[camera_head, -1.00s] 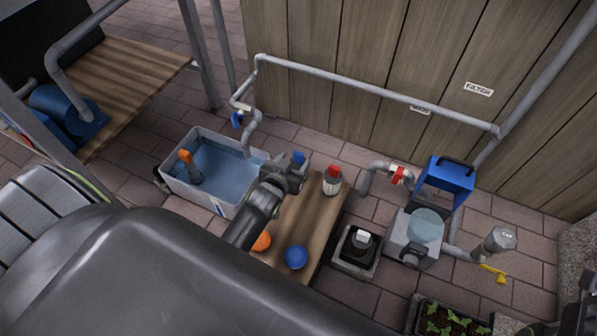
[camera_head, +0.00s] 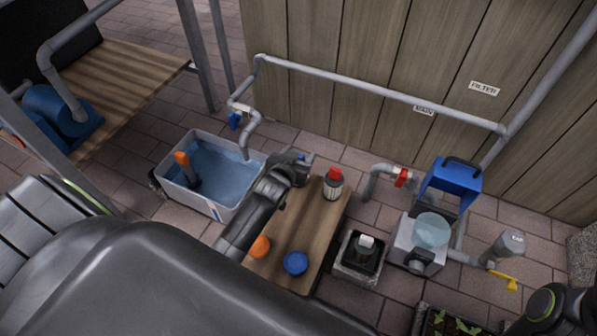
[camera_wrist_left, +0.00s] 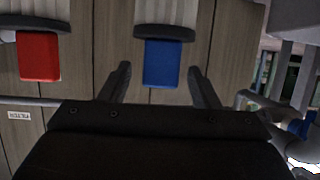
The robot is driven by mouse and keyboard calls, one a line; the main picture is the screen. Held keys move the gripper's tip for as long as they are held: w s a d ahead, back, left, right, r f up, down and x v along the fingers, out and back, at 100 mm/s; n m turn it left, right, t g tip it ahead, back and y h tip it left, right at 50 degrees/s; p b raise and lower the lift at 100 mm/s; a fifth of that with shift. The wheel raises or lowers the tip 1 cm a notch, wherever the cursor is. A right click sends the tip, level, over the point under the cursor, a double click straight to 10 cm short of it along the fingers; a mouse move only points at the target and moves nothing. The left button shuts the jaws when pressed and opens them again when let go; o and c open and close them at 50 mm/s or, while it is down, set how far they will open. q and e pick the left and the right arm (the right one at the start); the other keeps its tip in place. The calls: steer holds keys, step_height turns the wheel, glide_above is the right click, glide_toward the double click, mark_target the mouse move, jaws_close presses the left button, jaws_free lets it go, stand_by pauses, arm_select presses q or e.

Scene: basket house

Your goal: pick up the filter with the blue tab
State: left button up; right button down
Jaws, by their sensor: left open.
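The filter with the blue tab is mostly hidden behind my left gripper (camera_head: 298,163) in the head view; only a bit of blue (camera_head: 309,157) shows there. In the left wrist view, which looks upside down, its blue tab (camera_wrist_left: 162,63) hangs below a dark and pale body at the top edge. My left gripper (camera_wrist_left: 160,85) is open, its fingers to either side of the tab in the picture, with no visible contact. A similar filter with a red tab (camera_head: 332,188) stands to the right on the wooden bench (camera_head: 318,222); its red tab also shows in the wrist view (camera_wrist_left: 38,57).
An orange ball-like thing (camera_head: 260,246) and a blue one (camera_head: 295,263) lie on the bench's near part. A water tub (camera_head: 207,208) is left of it. A plank wall (camera_head: 360,55) rises behind.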

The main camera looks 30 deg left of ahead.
arm_select(q)
steer(key=shift+c, duration=0.5)
jaws_close()
steer(key=shift+r, duration=0.3)
